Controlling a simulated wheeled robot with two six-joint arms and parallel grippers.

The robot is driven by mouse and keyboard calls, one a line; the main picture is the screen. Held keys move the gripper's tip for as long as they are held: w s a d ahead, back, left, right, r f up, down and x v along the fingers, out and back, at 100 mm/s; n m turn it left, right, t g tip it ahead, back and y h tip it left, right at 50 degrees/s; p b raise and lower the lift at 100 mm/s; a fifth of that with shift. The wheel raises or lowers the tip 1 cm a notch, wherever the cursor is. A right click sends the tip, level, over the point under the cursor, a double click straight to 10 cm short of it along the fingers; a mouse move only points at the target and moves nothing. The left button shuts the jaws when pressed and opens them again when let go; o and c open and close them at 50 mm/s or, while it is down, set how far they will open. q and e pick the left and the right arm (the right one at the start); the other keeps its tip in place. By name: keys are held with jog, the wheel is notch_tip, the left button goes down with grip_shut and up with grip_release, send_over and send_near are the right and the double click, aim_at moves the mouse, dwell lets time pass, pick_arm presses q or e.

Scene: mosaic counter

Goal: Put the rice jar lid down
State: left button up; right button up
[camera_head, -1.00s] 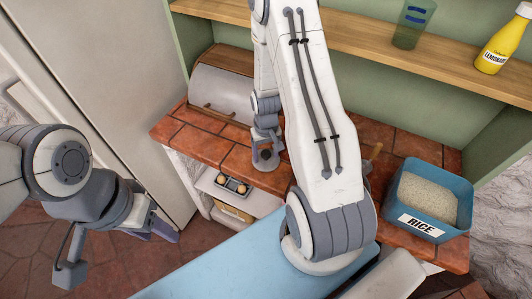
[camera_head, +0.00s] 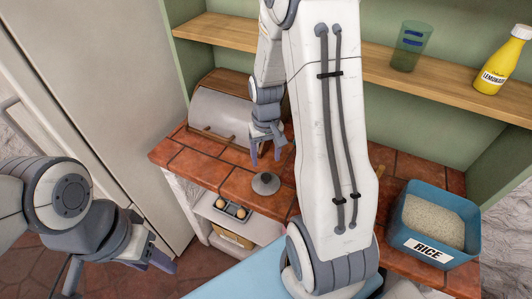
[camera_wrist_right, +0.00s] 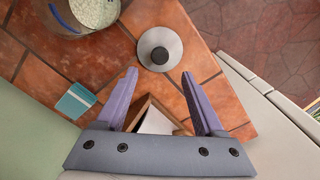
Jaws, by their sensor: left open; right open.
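The rice jar lid (camera_head: 265,183), a grey disc with a dark knob, lies knob up on the tiled counter near its front edge. It also shows in the right wrist view (camera_wrist_right: 159,48), beyond the fingertips. My right gripper (camera_head: 268,155) is open and empty above and behind the lid, apart from it; its two purple fingers (camera_wrist_right: 158,75) are spread. A round clear container of white grains (camera_wrist_right: 92,14), likely the rice jar, is partly cut off in the wrist view and hidden in the head view. My left gripper (camera_head: 160,262) is open and empty at lower left.
A blue bin labelled RICE (camera_head: 438,225) stands at the counter's right. A bread box (camera_head: 222,112) stands at the back left. A shelf (camera_head: 390,70) holds a green glass (camera_head: 411,47) and a lemonade bottle (camera_head: 503,60). A teal box (camera_wrist_right: 75,100) lies on the counter.

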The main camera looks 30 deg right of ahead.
jog(key=s+a+r+n, duration=0.2)
jog(key=a+r, duration=0.2)
jog(key=a, duration=0.3)
jog(key=s+a+r+n, duration=0.2)
jog(key=a+r, duration=0.2)
jog(key=a, duration=0.3)
jog(key=s+a+r+n, duration=0.2)
jog(key=s+a+n, duration=0.1)
jog(key=s+a, duration=0.2)
jog(key=s+a+r+n+y, duration=0.1)
jog(key=s+a+r+n, duration=0.1)
jog(key=s+a, duration=0.3)
jog(key=s+n, duration=0.1)
jog(key=s, duration=0.3)
jog(key=shift+r, duration=0.15)
jog(key=shift+s, duration=0.1)
notch_tip(320, 180, down, 3)
jog(key=b, duration=0.2)
jog(key=shift+r+b, duration=0.2)
jog(key=shift+b, duration=0.2)
